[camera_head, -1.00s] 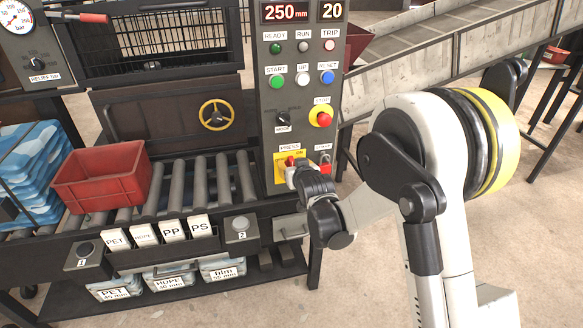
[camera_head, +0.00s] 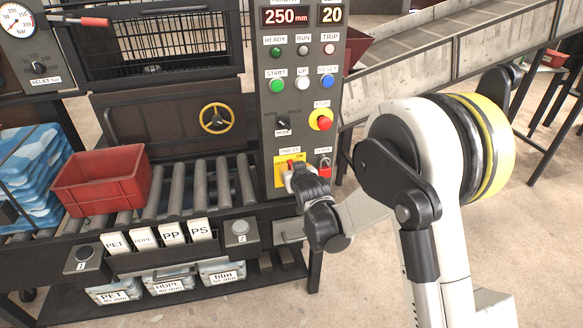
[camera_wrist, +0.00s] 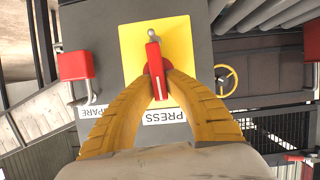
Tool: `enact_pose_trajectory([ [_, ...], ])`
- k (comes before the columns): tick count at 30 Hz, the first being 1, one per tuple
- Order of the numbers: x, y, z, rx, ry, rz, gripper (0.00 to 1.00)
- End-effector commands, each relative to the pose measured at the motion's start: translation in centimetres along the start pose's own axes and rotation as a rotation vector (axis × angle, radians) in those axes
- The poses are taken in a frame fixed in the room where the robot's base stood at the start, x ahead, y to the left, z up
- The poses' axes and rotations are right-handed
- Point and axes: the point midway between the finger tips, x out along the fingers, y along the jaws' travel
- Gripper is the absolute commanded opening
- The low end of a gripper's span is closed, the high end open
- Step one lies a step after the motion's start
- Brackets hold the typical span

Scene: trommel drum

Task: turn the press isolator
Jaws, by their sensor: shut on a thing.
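The press isolator is a red handle (camera_wrist: 155,72) on a yellow plate (camera_wrist: 185,40), low on the grey control panel. In the wrist view the handle stands nearly upright in the picture, with a small metal piece at its top end. The PRESS label (camera_wrist: 163,116) shows beside the plate. My gripper (camera_wrist: 157,76) is shut on the handle, with a yellow finger on each side of it. In the head view my gripper (camera_head: 292,178) is in front of the plate (camera_head: 279,178) and hides much of it and of the handle.
A red padlock (camera_head: 325,169) hangs close to the right of the isolator; it also shows in the wrist view (camera_wrist: 74,65). A red stop button (camera_head: 322,122) and a mode knob (camera_head: 283,122) are above. A roller conveyor (camera_head: 203,185) with a red crate (camera_head: 100,178) is left.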

Motion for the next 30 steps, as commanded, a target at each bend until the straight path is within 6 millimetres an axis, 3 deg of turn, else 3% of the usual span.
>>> enact_pose_trajectory([
  [30, 0.3, -1.5, 0.7, -0.832, 0.001, 0.344, 0.0],
])
